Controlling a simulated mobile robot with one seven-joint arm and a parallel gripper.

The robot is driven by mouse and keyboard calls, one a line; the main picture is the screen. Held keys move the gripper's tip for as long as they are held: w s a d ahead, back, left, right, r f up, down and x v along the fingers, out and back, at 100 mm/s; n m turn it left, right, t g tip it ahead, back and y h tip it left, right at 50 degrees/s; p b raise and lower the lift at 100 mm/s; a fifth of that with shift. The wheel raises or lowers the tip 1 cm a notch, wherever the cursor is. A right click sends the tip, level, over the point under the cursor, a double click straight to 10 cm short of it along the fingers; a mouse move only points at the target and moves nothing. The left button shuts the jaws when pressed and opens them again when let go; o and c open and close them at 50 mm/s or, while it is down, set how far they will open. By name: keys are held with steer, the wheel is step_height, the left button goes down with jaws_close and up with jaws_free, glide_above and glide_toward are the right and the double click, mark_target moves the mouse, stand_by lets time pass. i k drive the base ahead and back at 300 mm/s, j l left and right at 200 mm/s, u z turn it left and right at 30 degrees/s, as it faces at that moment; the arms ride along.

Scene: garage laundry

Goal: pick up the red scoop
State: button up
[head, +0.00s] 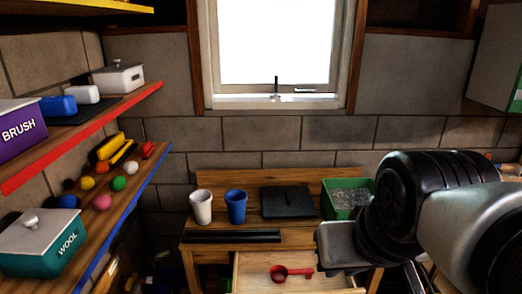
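The red scoop (279,273) lies in the open, pale wooden drawer (250,262) below the workbench, at the bottom centre of the head view. Its round bowl is at the left and its handle points right. My gripper (342,246) is at the end of my arm, to the right of the scoop and higher in the picture. Its fingers cannot be made out, so its opening does not show. Nothing is seen touching the scoop. The drawer's right part is partly hidden by my gripper.
On the wooden bench (214,246) stand a white cup (201,207), a blue cup (236,206), a black flat item (288,202) and a green bin (346,198). Dark bars (232,237) lie along its front. Shelves with boxes and coloured balls line the left wall.

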mark_target(279, 273)
steer(key=z, duration=0.6)
steer(key=u, duration=1.35)
steer(key=i+l+z, duration=0.35)
steer(key=i+z, duration=0.4)
steer(key=k+l, duration=0.05)
steer(key=k, duration=0.05)
